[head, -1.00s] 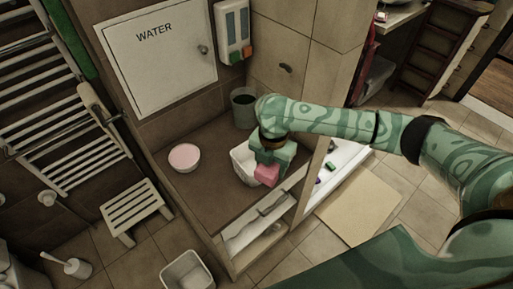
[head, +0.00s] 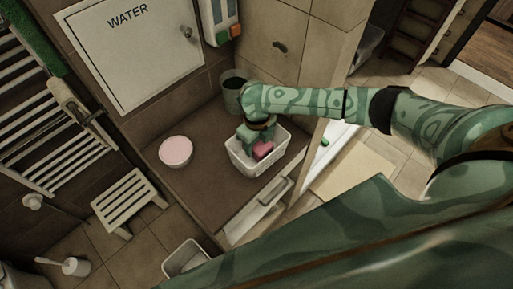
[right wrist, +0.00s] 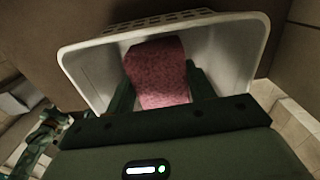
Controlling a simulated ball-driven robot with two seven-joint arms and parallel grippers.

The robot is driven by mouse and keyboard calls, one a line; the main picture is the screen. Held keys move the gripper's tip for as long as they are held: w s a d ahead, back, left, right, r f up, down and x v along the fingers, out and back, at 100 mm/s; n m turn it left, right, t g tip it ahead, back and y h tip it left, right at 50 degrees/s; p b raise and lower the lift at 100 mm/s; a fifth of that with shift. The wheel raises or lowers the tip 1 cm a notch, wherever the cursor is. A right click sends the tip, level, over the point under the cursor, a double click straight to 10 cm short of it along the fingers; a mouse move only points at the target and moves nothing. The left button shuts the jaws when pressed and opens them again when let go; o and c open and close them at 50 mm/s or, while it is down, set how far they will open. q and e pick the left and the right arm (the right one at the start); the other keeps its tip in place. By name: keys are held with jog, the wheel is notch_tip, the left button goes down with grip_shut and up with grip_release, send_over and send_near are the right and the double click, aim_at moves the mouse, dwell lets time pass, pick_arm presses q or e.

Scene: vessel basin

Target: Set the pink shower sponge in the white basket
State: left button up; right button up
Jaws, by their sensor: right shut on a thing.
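The pink shower sponge (head: 263,149) is between the fingers of my right gripper (head: 257,143), which is shut on it. The sponge also shows in the right wrist view (right wrist: 158,72), with a green finger on each side. The white basket (head: 241,163) stands on the brown counter, and the sponge is over or inside its opening. The right wrist view shows the basket wall (right wrist: 235,45) around and beyond the sponge. I cannot tell whether the sponge touches the basket floor. My left gripper is not in view.
A bowl with a pink top (head: 175,151) stands left on the counter (head: 207,190). A dark-mouthed grey bin (head: 232,88) stands behind the basket by the tiled wall. A white stool (head: 131,203) and a second white container (head: 184,258) are on the floor. The counter between bowl and basket is clear.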

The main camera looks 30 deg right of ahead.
aim_at(257, 148)
notch_tip(257, 148, down, 3)
jog(key=shift+r+b, duration=0.1)
jog(key=shift+b, duration=0.2)
jog(key=o, duration=0.9)
notch_tip(257, 148, up, 12)
jog(key=p, duration=0.3)
